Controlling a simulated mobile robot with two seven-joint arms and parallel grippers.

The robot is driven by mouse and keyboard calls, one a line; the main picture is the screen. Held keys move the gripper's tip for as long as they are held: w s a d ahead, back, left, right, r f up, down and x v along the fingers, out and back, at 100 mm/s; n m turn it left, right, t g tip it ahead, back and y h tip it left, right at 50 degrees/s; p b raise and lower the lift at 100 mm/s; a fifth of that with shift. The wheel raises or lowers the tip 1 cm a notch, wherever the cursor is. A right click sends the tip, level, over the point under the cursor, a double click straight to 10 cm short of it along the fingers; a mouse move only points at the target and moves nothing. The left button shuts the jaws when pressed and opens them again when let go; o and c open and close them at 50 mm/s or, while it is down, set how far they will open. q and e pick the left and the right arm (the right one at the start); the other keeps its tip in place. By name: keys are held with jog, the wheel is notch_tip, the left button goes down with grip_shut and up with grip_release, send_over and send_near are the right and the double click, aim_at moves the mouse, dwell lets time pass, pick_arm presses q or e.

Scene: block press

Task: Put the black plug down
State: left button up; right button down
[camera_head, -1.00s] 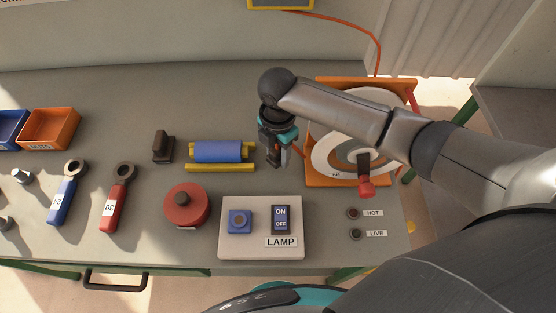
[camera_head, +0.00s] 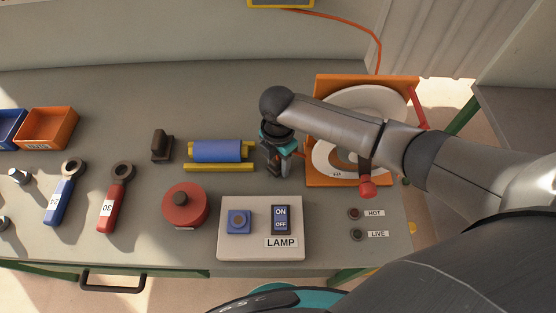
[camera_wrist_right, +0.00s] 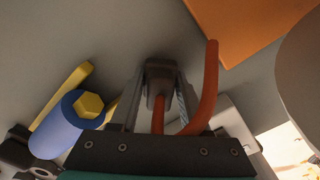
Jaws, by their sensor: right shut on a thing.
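My right gripper (camera_head: 272,172) hangs over the grey bench, between the blue roller and the orange-framed disc, in the head view. In the right wrist view its two fingers (camera_wrist_right: 160,95) are shut on the black plug (camera_wrist_right: 160,72), one on each side. A red-orange cable (camera_wrist_right: 208,90) runs from the plug and curves up along its right side. The plug is close to the bench top; I cannot tell whether it touches. In the head view the plug is mostly hidden by the gripper. My left gripper is not in view.
The blue roller on yellow supports (camera_head: 217,151) is just left of the gripper. The orange frame with a pale disc (camera_head: 330,172) is just right. The LAMP switch panel (camera_head: 260,210) lies nearer. Bare bench is open behind the roller.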

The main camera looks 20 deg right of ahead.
aim_at(278, 159)
jog(key=shift+c, duration=1.9)
grip_release()
jog(key=shift+r, duration=0.55)
notch_tip(278, 159, up, 12)
jog(key=p, duration=0.2)
jog(key=shift+r, duration=0.1)
